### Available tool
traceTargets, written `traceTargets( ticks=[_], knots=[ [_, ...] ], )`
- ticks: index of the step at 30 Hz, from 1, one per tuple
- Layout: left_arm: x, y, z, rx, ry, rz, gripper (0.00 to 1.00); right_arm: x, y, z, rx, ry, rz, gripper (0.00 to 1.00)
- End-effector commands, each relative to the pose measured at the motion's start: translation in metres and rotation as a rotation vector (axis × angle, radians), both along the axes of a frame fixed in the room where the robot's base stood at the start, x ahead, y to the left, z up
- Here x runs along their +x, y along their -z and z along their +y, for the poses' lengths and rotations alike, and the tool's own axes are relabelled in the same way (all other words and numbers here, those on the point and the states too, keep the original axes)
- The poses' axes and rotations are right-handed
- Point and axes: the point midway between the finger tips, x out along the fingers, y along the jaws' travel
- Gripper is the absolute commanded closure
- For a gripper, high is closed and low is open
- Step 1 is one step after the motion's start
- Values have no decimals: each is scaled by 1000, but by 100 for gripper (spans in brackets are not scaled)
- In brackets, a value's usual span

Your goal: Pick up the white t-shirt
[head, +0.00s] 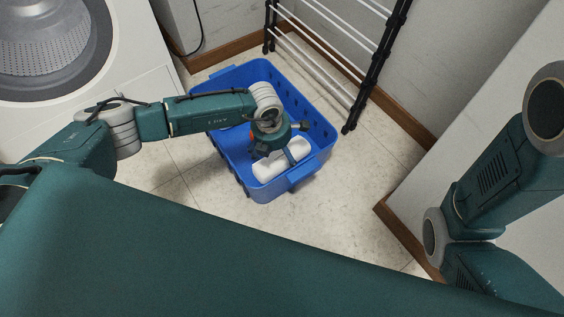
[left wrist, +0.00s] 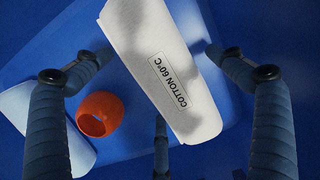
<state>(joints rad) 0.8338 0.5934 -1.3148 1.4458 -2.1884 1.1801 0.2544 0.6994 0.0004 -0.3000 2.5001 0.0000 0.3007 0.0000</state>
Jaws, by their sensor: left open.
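The white t-shirt (head: 285,162) is a rolled white bundle lying in the blue basket (head: 302,172), at its near end. In the left wrist view the bundle (left wrist: 160,60) carries a label reading "COTTON 60°C". My left gripper (head: 277,150) is open and reaches down into the basket over the bundle, hiding part of it. In the left wrist view its fingers (left wrist: 158,62) stand apart on either side of the bundle. I cannot tell whether they touch it. My right arm shows at the right of the head view, but its gripper does not.
An orange rounded item (left wrist: 100,114) and a pale blue piece (left wrist: 40,125) lie beside the bundle in the basket. A washing machine (head: 130,85) is at upper left. A drying rack (head: 372,75) stands behind the basket. A white cabinet (head: 470,110) is at right. Floor (head: 345,215) is clear in front.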

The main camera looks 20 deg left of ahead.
Motion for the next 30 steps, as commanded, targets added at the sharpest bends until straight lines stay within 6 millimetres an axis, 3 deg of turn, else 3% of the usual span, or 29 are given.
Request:
traceTargets(
  ticks=[6, 14, 23, 28, 30],
  knots=[
    [0, -1, 0, -1, 0, -1, 6, -1, -1, 0, 0, 0, -1, 60],
    [0, -1, 0, -1, 0, -1, 57, -1, -1, 0, 0, 0, -1, 60],
    [1, -3, 0, -1, 0, -2, 59, -1, -2, 0, 0, 0, -2, 60],
    [1, -18, 0, -2, 0, -2, 59, -1, -10, -1, 2, -2, -3, 60],
    [1, -30, -1, -2, 0, -3, 59, 15, -9, -1, 2, -1, 37, 60]
  ],
)
